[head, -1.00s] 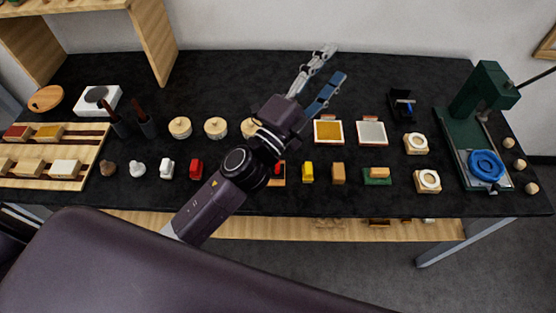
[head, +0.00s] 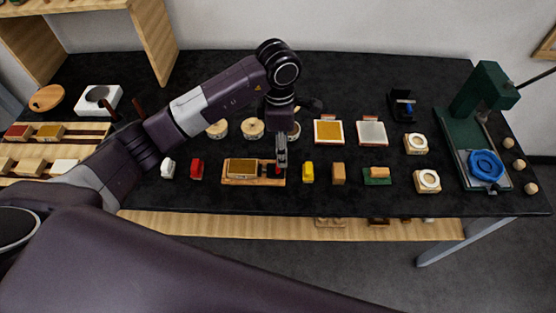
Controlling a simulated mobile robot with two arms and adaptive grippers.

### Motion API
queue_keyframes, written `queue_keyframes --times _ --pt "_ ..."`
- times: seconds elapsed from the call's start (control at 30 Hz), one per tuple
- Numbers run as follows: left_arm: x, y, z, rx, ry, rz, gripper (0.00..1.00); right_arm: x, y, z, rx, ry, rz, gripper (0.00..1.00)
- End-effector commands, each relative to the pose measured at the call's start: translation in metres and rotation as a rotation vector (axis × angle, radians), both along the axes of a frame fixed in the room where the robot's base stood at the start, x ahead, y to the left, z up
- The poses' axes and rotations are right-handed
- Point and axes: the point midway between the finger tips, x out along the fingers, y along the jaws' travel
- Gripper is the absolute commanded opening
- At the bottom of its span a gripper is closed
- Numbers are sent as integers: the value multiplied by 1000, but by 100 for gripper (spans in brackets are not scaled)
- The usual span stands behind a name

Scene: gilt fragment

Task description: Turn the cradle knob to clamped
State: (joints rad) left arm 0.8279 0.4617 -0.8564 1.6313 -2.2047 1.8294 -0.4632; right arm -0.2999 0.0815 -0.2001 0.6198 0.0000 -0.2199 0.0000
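The cradle (head: 252,182) is a wooden block near the front of the black table, with a gold-topped fragment (head: 242,167) lying in it. Its small red knob (head: 278,171) is at the right end, mostly hidden behind my fingers. My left gripper (head: 281,163) points straight down at the knob, seen nearly edge-on. Whether the fingers touch the knob, or how far apart they are, I cannot tell. The knob's setting cannot be read. My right gripper is not in view.
The table's front edge is close.

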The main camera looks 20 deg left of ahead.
Motion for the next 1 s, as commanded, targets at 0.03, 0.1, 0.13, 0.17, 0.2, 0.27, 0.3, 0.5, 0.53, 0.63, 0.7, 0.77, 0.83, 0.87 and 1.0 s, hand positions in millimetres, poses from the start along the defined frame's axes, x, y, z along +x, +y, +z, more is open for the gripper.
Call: queue_keyframes --times 0.03,0.1,0.13,0.17,0.2,0.27,0.3,0.5,0.53,0.63,0.7,0.77,0.83,0.87,1.0 --pt "1 8 1 30 2 2 48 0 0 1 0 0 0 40" --pt "1 14 -2 50 5 5 48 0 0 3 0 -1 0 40" --pt "1 14 -4 52 7 5 48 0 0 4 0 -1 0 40" --pt "1 14 -7 53 8 5 48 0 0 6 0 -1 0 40" --pt "0 14 -12 53 9 6 48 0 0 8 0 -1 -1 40" --pt "0 14 -21 51 11 6 48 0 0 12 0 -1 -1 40" --pt "-1 14 -28 51 11 6 48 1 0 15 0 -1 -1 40" --pt "0 13 -58 48 9 6 48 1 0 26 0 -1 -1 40" --pt "0 13 -62 47 8 6 48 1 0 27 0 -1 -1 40" --pt "1 13 -71 47 6 5 48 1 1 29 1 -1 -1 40" --pt "1 13 -75 46 5 5 48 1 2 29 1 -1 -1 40" --pt "1 13 -76 47 4 5 48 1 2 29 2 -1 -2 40" --pt "1 13 -77 47 4 4 48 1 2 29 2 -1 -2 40" --pt "1 13 -77 47 4 4 48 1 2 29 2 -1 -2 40" --pt "1 13 -76 47 4 4 43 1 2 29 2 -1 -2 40"
